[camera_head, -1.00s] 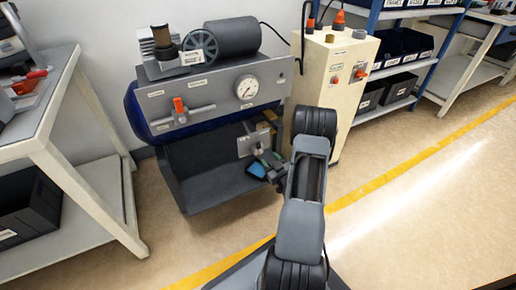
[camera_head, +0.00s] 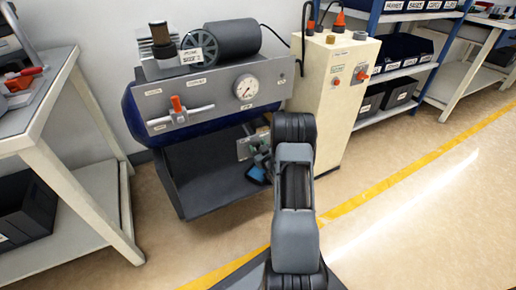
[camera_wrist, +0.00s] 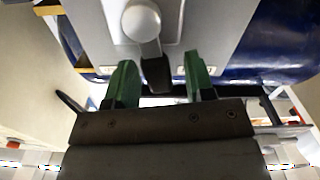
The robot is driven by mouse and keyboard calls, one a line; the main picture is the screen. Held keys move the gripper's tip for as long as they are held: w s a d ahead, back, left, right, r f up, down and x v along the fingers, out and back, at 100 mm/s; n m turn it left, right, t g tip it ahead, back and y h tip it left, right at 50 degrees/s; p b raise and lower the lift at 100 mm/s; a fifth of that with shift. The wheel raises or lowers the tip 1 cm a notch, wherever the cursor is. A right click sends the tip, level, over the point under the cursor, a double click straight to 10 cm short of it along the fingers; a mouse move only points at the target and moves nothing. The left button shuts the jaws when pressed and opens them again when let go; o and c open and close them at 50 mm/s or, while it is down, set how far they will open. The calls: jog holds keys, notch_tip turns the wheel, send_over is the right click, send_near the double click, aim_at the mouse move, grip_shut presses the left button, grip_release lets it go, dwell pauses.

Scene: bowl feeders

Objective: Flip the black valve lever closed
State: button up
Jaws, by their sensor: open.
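The black valve lever (camera_wrist: 157,73) shows in the wrist view, joined to a round grey valve hub (camera_wrist: 142,22) on a grey plate. My gripper (camera_wrist: 160,65) is open, with one green finger on each side of the lever. Gaps show between the lever and both fingers, and the right finger looks a little farther off. In the head view the grey valve plate (camera_head: 244,147) is at the lower right of the compressor unit. My arm hides most of my gripper there, and I cannot make out the lever.
The compressor panel carries a gauge (camera_head: 246,88) and an orange-red handle (camera_head: 177,104) above the plate. A cream control cabinet (camera_head: 335,85) stands close on the right. A white workbench (camera_head: 60,150) is at the left. The floor on the right is clear.

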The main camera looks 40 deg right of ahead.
grip_shut()
jog(key=shift+s+d+m, duration=0.1)
jog(key=shift+d+m, duration=0.45)
jog(key=shift+m, duration=0.65)
grip_release()
jog(key=shift+s, duration=0.1)
jog(key=s+a+p, duration=0.2)
jog(key=s+p, duration=0.2)
jog(key=s, duration=0.9)
jog(key=shift+s, duration=0.25)
jog(key=shift+d+r, duration=0.1)
